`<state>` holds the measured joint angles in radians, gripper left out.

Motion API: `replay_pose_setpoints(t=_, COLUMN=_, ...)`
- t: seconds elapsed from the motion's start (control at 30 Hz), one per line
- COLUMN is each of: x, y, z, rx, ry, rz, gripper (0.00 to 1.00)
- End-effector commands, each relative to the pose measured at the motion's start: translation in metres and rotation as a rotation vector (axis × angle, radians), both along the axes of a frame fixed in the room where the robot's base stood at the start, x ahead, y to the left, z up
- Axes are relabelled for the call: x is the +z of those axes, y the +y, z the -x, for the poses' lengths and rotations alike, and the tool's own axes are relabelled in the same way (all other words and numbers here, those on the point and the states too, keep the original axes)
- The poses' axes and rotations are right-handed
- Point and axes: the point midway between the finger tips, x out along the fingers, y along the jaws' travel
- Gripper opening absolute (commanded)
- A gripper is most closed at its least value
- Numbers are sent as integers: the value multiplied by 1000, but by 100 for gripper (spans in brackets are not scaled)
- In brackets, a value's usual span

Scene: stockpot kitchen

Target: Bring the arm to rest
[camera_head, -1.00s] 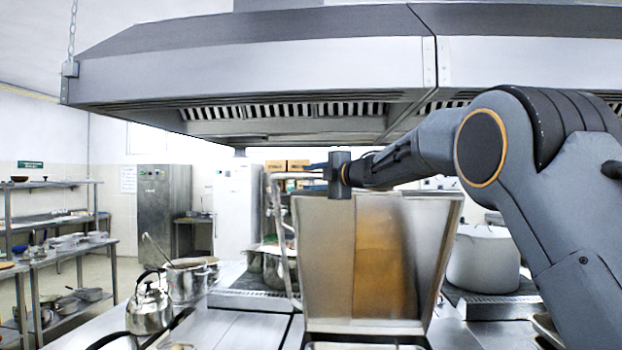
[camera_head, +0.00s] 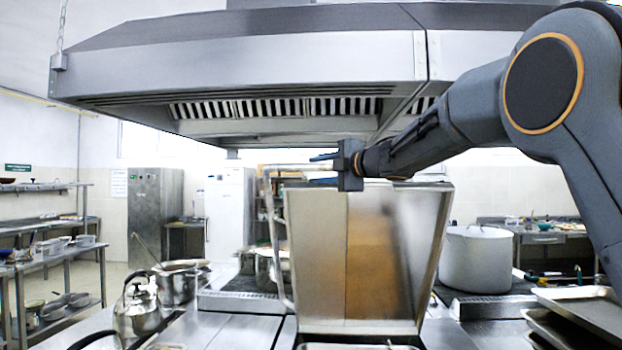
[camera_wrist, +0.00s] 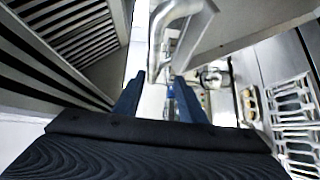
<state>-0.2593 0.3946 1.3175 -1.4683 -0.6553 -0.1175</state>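My gripper (camera_head: 318,169) is at the upper end of the raised steel lid (camera_head: 318,260), near the lid's tubular handle (camera_head: 276,235). The lid stands steeply tilted up, with a brownish reflection on its face. In the wrist view the two dark blue fingers (camera_wrist: 160,78) are apart with nothing clamped between them. The handle's bent tube (camera_wrist: 156,45) shows just ahead of the fingertips. Whether a finger touches it I cannot tell. My arm reaches in from the right, bent at a high elbow.
The extractor hood (camera_head: 250,65) hangs close above my gripper. A kettle (camera_head: 137,308) and a pot with a ladle (camera_head: 178,284) stand to the left. A large stockpot (camera_head: 476,259) stands right of the lid, with trays (camera_head: 590,312) at the lower right.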

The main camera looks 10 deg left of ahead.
Motion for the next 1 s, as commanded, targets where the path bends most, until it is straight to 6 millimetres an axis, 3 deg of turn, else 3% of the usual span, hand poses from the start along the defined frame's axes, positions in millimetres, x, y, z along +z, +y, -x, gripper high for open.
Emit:
replay_pose_setpoints(t=0.7, x=-5, y=-14, z=3, rx=-23, ry=19, rz=-16, gripper=37)
replay_pose_setpoints(t=0.77, x=-16, y=-25, z=-2, rx=-62, ry=55, rz=-42, gripper=37)
replay_pose_setpoints(t=0.87, x=-50, y=-58, z=-13, rx=-178, ry=158, rz=-113, gripper=37)
replay_pose_setpoints(t=1.0, x=-121, y=-121, z=-20, rx=-395, ry=353, rz=-233, gripper=37)
